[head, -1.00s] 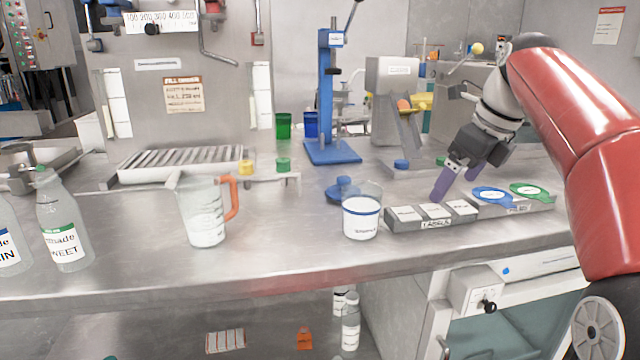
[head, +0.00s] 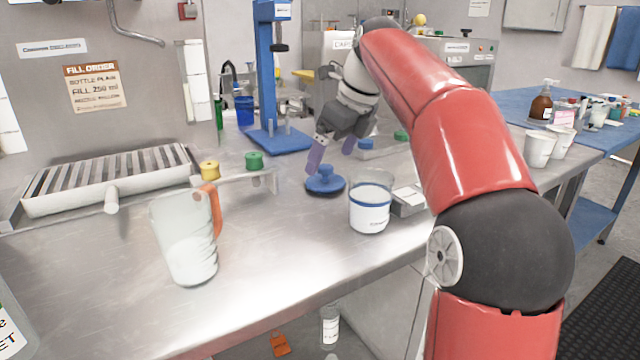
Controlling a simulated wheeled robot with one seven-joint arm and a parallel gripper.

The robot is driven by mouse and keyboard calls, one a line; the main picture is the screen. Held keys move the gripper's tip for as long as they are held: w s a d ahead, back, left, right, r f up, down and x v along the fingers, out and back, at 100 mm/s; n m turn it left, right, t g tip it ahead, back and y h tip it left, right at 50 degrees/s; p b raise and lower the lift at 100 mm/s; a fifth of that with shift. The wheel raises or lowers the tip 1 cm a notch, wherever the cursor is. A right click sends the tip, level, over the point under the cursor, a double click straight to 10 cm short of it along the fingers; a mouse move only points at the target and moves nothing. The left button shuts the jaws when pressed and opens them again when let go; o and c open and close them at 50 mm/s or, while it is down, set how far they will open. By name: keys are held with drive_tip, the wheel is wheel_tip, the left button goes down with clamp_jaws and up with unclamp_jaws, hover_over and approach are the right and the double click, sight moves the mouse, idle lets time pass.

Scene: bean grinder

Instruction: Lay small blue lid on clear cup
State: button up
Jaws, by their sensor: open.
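The small blue lid (head: 325,184), a flat disc with a knob, lies on the steel counter. The clear cup (head: 370,205) stands upright to its right and nearer to me. It holds white contents, has a blue band and shows an open top. My gripper (head: 332,156) is open and empty, its purple fingers pointing down. It is just behind and above the lid, with one finger close to the knob; I cannot tell whether they touch.
A clear jug with an orange handle (head: 187,240) stands at left. Yellow (head: 209,170) and green (head: 254,160) caps sit on a rail behind. A blue press stand (head: 275,138) rises behind the gripper. My arm hides much of the right side.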

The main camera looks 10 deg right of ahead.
sight(327, 167)
drive_tip(key=b+x, duration=0.1)
drive_tip(key=x, duration=0.3)
drive_tip(key=shift+s+a+f, duration=0.15)
drive_tip(key=shift+f, duration=0.1)
drive_tip(key=shift+c, duration=0.3)
drive_tip(key=c, duration=1)
